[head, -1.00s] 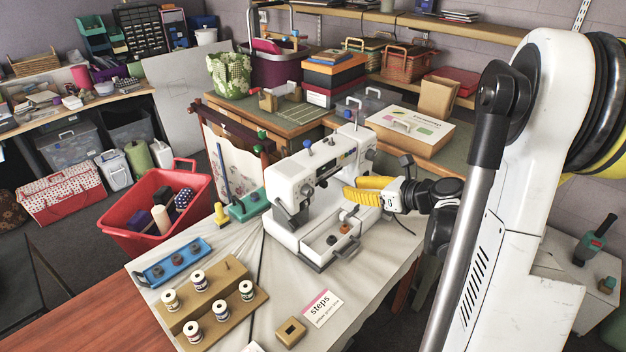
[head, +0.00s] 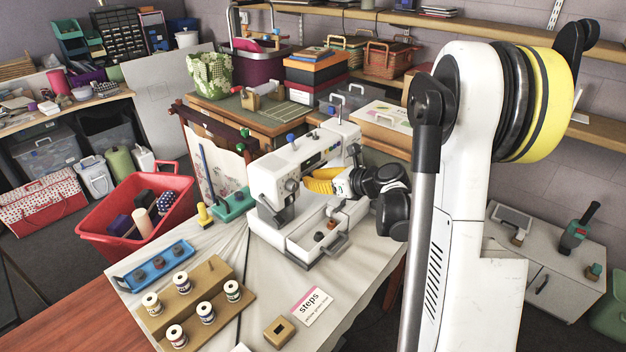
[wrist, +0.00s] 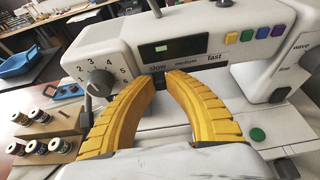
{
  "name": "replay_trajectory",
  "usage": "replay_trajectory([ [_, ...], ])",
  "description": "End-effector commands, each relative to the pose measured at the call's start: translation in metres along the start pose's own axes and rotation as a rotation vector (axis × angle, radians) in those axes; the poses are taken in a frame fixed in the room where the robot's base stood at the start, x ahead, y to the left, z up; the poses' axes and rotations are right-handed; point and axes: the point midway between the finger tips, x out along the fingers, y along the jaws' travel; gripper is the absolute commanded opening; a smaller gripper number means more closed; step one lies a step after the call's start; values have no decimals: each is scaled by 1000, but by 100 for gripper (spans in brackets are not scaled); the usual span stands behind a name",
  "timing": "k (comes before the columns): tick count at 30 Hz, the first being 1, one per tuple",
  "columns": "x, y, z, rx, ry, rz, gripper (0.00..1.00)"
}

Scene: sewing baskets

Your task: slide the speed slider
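The white sewing machine (head: 262,178) stands on the cloth-covered table. In the wrist view its front panel (wrist: 205,62) carries the words slow, medium and fast under a small green display (wrist: 160,49). The yellow fingers of my gripper (wrist: 162,80) point at this panel, tips just below "slow" and close together with a narrow dark gap between them. The slider's knob is not clearly visible; the fingertips cover that spot. I cannot tell whether they touch or grip it. In the head view my gripper (head: 306,182) is at the machine's front.
A numbered dial (wrist: 100,80) is left of the fingers, and coloured buttons (wrist: 247,34) are at the right. A green round button (wrist: 257,134) sits lower right. The spool rack (head: 210,295), blue tray (head: 155,263) and steps card (head: 311,305) lie on the table.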

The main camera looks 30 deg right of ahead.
Motion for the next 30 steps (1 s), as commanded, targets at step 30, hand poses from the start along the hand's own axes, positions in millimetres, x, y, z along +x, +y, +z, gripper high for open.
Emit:
replay_trajectory([
  [30,0,-86,0,0,-1,-3,0],
])
